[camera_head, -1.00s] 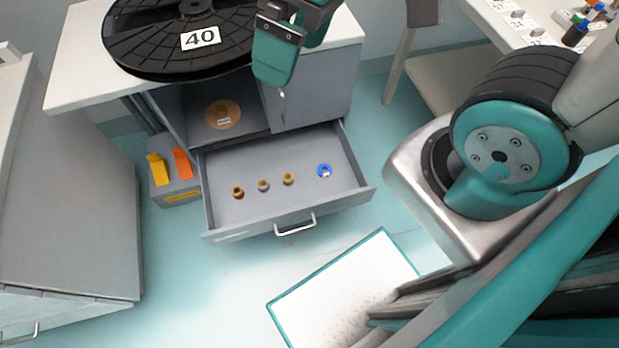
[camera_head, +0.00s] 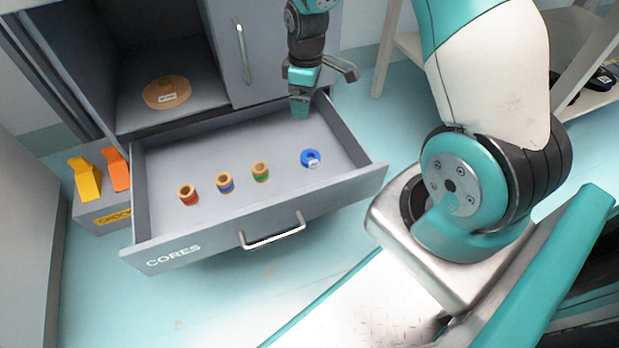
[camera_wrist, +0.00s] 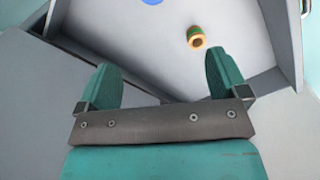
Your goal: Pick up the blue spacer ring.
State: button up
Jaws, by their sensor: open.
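The blue spacer ring (camera_head: 311,158) lies flat in the right part of the open drawer (camera_head: 262,230), with a small white label on it. In the wrist view only an edge of the blue ring (camera_wrist: 152,2) shows at the top. My gripper (camera_head: 300,108) is above the back right of the drawer, behind the ring and apart from it. In the wrist view my gripper (camera_wrist: 165,80) has its two teal fingers spread with nothing between them. A green-banded core (camera_wrist: 196,37) shows beyond the right finger.
Cores with red (camera_head: 188,195), blue (camera_head: 225,183) and green (camera_head: 261,172) bands stand in a row left of the ring. A brown disc (camera_head: 167,92) lies in the open cabinet bay. A chock box (camera_head: 115,203) stands left of the drawer. The drawer walls rise around the ring.

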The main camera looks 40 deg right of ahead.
jog(key=b, duration=0.2)
send_over(312, 155)
jog(key=a, duration=0.1)
notch_tip(312, 155, down, 6)
jog(key=f+b, duration=0.2)
jog(key=f, duration=0.1)
jog(key=f+b, duration=0.2)
jog(key=f, duration=0.1)
jog(key=f+b, duration=0.2)
jog(key=f, duration=0.2)
jog(key=shift+s+f, duration=0.1)
jog(key=shift+s, duration=0.25)
jog(key=f+b, duration=0.5)
jog(key=shift+s+f, duration=0.2)
jog(key=shift+s, duration=0.1)
jog(key=shift+r, duration=0.1)
jog(key=c, duration=1)
